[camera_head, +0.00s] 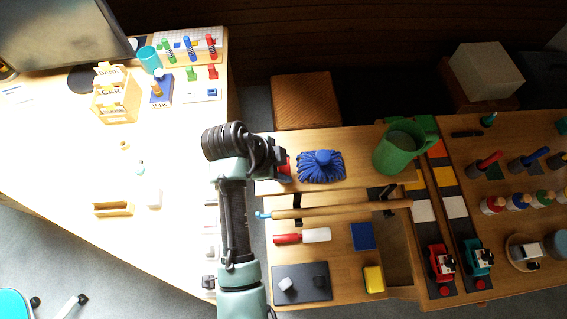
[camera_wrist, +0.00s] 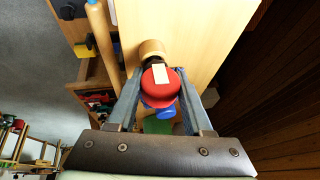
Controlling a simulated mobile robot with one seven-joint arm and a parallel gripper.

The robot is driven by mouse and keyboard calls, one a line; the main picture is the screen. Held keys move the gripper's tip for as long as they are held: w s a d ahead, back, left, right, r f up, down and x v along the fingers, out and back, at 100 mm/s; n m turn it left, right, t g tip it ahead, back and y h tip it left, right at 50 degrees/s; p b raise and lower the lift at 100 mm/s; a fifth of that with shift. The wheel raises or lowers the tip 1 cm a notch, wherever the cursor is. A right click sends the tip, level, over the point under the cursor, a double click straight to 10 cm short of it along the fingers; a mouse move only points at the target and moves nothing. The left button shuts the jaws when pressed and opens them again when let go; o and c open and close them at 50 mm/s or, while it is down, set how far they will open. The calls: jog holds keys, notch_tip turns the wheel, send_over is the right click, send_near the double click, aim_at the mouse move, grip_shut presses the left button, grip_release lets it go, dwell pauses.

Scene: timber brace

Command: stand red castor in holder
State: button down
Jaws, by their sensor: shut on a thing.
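My gripper (camera_wrist: 159,80) is shut on a red castor (camera_wrist: 161,92), which sits between the two fingers in the wrist view. A pale patch shows on its red face. A dark part and a round wooden piece (camera_wrist: 152,47) show just beyond it; I cannot tell whether these belong to it. In the head view my gripper (camera_head: 281,160) is over the left end of the middle table, beside a blue fringed thing (camera_head: 321,168). Only a little red shows at the gripper there. I cannot make out for certain which thing is the holder.
A green jug (camera_head: 402,150), a long wooden rod (camera_head: 340,211) and a red-and-white roller (camera_head: 302,236) are on the middle table. Several capped bottles (camera_head: 517,201) stand on the right table. The left desk (camera_head: 75,165) has wide bare areas.

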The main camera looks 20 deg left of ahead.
jog(key=shift+c, duration=1.2)
grip_release()
jog(key=shift+f, duration=0.1)
jog(key=v, duration=1.3)
jog(key=shift+p, duration=0.45)
